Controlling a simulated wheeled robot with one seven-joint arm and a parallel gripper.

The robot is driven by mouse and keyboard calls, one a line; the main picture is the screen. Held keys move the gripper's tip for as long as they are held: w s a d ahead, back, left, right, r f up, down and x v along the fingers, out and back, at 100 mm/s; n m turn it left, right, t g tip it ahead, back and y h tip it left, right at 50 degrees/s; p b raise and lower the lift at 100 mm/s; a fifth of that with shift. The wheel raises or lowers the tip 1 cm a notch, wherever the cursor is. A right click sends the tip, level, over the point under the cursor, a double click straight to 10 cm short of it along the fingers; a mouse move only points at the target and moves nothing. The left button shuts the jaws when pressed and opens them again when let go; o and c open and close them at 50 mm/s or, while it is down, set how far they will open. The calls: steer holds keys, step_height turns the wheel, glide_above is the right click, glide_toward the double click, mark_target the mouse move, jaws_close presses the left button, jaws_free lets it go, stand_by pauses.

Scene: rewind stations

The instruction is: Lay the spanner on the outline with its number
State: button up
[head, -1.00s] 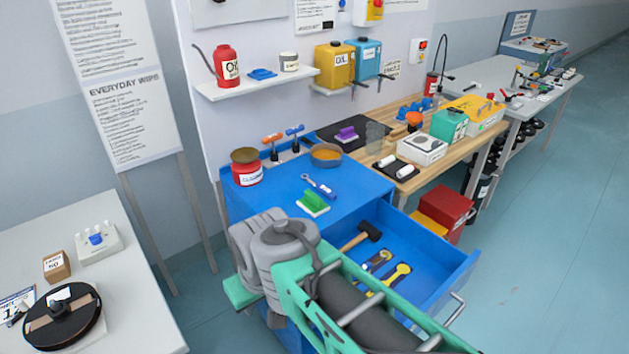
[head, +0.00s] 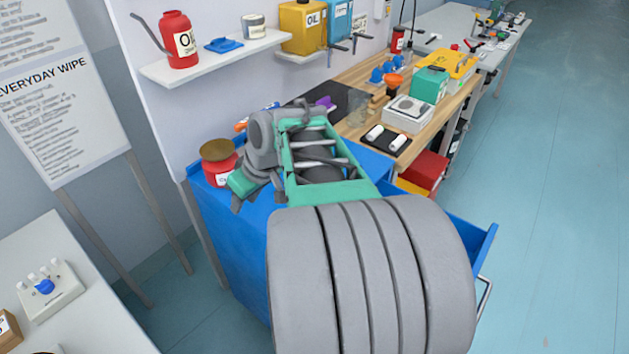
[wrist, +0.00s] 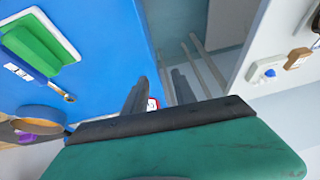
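The spanner (wrist: 57,88) lies on the blue cabinet top (wrist: 105,45) in the wrist view, beside a green brush. It has a dark blue handle with a white label whose number I cannot read, and a metal end. My arm hides it in the head view. My gripper (wrist: 160,90) is open and empty, its two dark fingers apart near the cabinet's edge. In the head view my gripper (head: 257,198) is over the cabinet's left part, to the right of a red tin. The drawer (head: 482,245) is open; my arm covers its inside, so no outline shows.
The red tin (head: 218,165) stands at the cabinet's back left corner. A wooden bench (head: 355,75) with boxes adjoins at the right. A grey table (head: 85,315) stands at the left.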

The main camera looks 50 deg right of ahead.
steer(key=shift+t, duration=0.8)
steer(key=d, duration=0.4)
steer(key=d+f, duration=0.1)
steer(key=d, duration=0.2)
steer(key=d+b, duration=0.1)
steer(key=d, duration=0.3)
steer(key=shift+s+d+f, duration=0.15)
steer(key=shift+s+d, duration=0.15)
steer(key=shift+d, duration=0.05)
steer(key=s+d, duration=0.2)
steer(key=d, duration=0.1)
steer(key=s+d+t, duration=0.1)
steer(key=d, duration=0.3)
steer(key=s+d+t+b, duration=0.1)
steer(key=s+d, duration=0.1)
steer(key=d, duration=0.2)
steer(key=shift+s+d+f, duration=0.1)
steer(key=shift+s+d, duration=0.1)
steer(key=shift+s, duration=0.15)
steer(key=x, duration=0.5)
steer(key=p+x, duration=0.1)
steer(key=x, duration=0.1)
steer(key=shift+w+d, duration=0.25)
steer(key=shift+w, duration=0.25)
jaws_close()
